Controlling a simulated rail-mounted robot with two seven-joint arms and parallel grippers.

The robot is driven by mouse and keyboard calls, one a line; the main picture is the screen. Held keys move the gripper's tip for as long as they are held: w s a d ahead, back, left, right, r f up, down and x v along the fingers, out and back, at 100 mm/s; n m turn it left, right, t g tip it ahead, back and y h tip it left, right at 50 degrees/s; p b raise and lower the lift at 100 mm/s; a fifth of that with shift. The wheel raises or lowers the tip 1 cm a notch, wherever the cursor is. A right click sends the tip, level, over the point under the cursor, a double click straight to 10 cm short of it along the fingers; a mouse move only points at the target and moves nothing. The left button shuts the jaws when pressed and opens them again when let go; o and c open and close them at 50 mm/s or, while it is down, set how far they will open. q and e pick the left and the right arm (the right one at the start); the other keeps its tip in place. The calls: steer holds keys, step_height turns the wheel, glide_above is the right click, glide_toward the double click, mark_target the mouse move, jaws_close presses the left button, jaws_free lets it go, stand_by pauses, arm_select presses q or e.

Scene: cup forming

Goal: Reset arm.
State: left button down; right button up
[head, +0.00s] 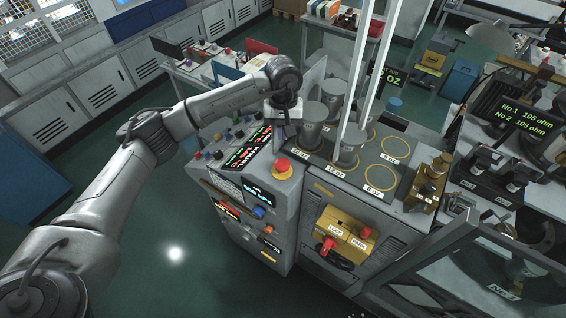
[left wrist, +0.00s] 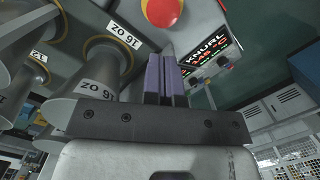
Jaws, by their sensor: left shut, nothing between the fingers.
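My left gripper (head: 279,137) hangs over the control console, between the red mushroom button (head: 282,167) and the metal cylinders. In the left wrist view its two purple fingers (left wrist: 161,78) are side by side, shut, with nothing between them. The red button shows at the top of that view (left wrist: 162,10), apart from the fingers. A lit display reading KNURL (left wrist: 207,58) is to their right. Metal cylinders labelled 16 OZ (left wrist: 104,60) stand to their left. My right gripper is not in view.
Metal cylinders (head: 313,122) stand on a deck with several yellow rings (head: 380,176). A yellow box (head: 343,234) with red knobs is on the machine front. Green floor (head: 150,250) is open at lower left.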

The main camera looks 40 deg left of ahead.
arm_select(q)
steer(key=shift+w+a+r, duration=0.15)
steer(key=shift+a+r, duration=0.05)
steer(key=shift+r, duration=0.15)
